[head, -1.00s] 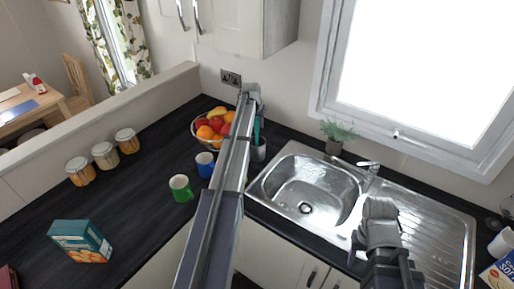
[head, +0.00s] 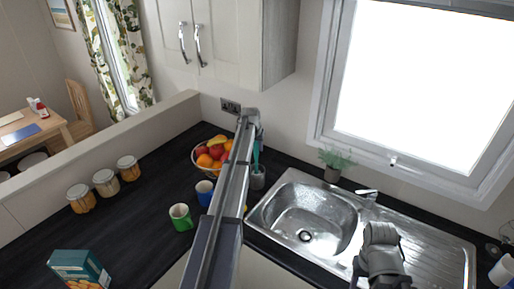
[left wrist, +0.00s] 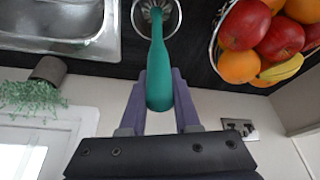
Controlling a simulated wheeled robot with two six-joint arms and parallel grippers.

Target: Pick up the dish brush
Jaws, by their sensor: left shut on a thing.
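The dish brush (head: 257,153) has a teal handle and stands upright in a grey cup (head: 257,178) behind the sink's left end. In the left wrist view the handle (left wrist: 159,65) lies between the two purple fingers of my left gripper (left wrist: 160,95), which is shut on it. The brush's lower end is inside the round holder (left wrist: 157,12). In the head view my left arm hides the jaws and part of the brush. My right gripper (head: 382,250) is over the sink's drainer side; its fingers do not show.
A fruit bowl (head: 196,158) stands close left of the cup. A blue mug (head: 205,192) and a green mug (head: 181,217) are on the counter in front. The steel sink (head: 310,215) and a potted plant (head: 335,162) are to the right. Cabinets hang above.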

